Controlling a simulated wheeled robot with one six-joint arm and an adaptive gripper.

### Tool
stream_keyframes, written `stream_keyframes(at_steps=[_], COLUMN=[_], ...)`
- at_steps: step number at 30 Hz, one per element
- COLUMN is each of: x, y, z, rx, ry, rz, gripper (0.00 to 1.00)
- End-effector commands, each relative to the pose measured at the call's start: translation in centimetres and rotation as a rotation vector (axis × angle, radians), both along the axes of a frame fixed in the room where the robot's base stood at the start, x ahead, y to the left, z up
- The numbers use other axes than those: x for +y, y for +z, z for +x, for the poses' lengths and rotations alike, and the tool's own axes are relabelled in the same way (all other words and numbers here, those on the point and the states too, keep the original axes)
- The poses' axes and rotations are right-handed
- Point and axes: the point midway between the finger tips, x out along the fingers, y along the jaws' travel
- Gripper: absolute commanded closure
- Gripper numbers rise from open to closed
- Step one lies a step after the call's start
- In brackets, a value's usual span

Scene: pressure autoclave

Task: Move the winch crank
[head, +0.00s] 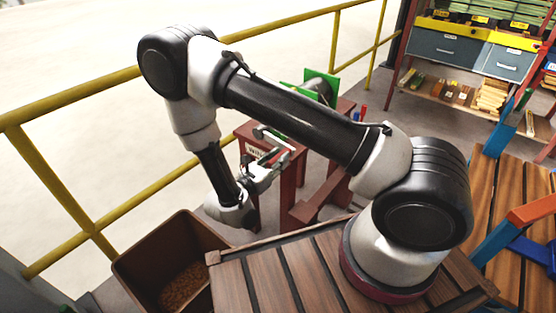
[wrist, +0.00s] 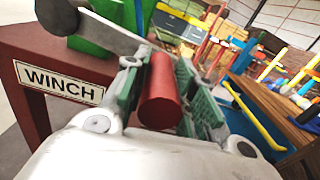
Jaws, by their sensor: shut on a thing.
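The winch crank has a grey metal arm (wrist: 112,34) and a red cylindrical handle (wrist: 161,92), clear in the wrist view. My gripper (wrist: 158,72) is shut on the red handle, with a green-padded finger on each side of it. The crank arm runs from the handle to the upper left, to a dark round hub (wrist: 56,16). The winch's green plate (head: 324,78) shows behind my arm. A white WINCH sign (wrist: 58,82) is on the dark red stand.
A yellow railing (head: 75,94) runs along the left. An open brown bin (head: 140,262) stands below my wrist. Shelves with grey drawers (head: 446,49) are at the back right. A wooden bench (wrist: 268,98) with tools is right of my gripper.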

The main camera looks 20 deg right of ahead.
Motion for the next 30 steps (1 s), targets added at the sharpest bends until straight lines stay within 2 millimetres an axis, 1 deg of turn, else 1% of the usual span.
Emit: stream_keyframes(at_steps=[5, 11, 20, 30], x=[0.0, 0.2, 1.0, 2.4], y=[-0.5, -1.9, -5.1, -8.4], z=[0.0, 0.3, 1.4, 3.6], rx=[-0.029, -0.118, -0.339, -0.609], ry=[0.0, 0.0, 0.0, 0.0], rz=[0.018, 0.079, 0.227, 0.408], gripper=[1.0, 1.0, 1.0, 1.0])
